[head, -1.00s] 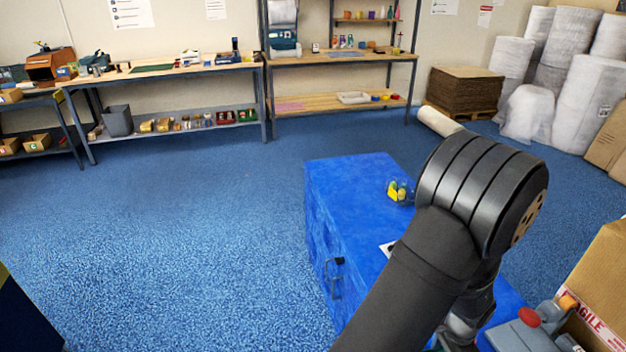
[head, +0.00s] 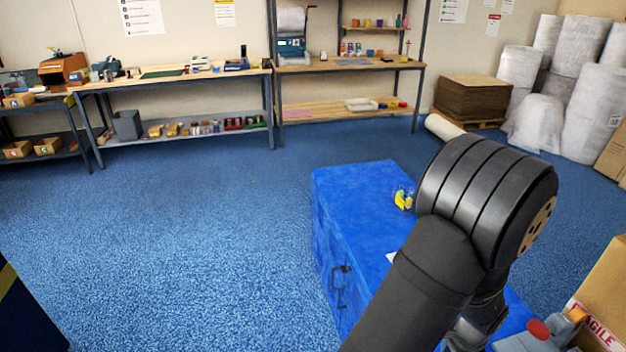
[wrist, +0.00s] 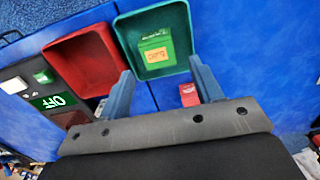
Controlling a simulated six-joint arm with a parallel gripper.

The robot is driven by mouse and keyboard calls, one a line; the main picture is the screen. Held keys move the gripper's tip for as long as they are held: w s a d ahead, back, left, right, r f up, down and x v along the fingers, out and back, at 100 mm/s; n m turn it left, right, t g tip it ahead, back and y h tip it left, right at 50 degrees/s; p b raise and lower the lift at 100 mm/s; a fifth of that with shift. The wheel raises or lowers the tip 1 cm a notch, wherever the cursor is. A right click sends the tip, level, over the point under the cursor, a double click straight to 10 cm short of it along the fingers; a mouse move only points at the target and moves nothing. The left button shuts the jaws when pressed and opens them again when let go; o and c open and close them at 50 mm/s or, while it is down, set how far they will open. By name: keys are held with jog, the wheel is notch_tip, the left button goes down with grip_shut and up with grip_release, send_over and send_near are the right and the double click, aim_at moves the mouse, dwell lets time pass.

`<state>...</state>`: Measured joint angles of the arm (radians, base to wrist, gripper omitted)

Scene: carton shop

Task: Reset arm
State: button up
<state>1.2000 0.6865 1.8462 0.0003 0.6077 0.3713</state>
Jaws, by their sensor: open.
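My arm reaches over the blue chest (head: 350,190) in the head view, and its dark links hide part of the chest top. My gripper (wrist: 160,80) shows in the wrist view with its two blue-grey fingers spread apart and nothing between them. Beyond the fingertips are a red tray (wrist: 62,58) and a green tray (wrist: 180,20), side by side on the blue surface. A green box with an orange label (wrist: 155,50) lies in the green tray. My gripper cannot be made out in the head view.
A clear container with yellow items (head: 403,198) stands on the chest beside my arm. A small red box (wrist: 188,95) lies by the right finger. Open carpet (head: 180,240) lies left.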

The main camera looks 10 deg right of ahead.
notch_tip(320, 180, up, 7)
notch_tip(320, 180, down, 12)
jog(key=shift+r, duration=0.45)
notch_tip(320, 180, up, 4)
jog(key=shift+s+f, duration=0.1)
jog(key=shift+s, duration=0.05)
jog(key=s+a+r, duration=0.2)
jog(key=s+r, duration=0.5)
jog(key=s, duration=0.4)
jog(key=s+d, duration=0.3)
jog(key=d, duration=0.6)
jog(key=s+d, duration=0.4)
jog(key=d, duration=0.5)
jog(key=s+d+r, duration=0.1)
jog(key=s+d, duration=0.2)
jog(key=d, duration=0.6)
jog(key=shift+s, duration=0.3)
jog(key=shift+w+r, duration=0.1)
jog(key=shift+r, duration=0.05)
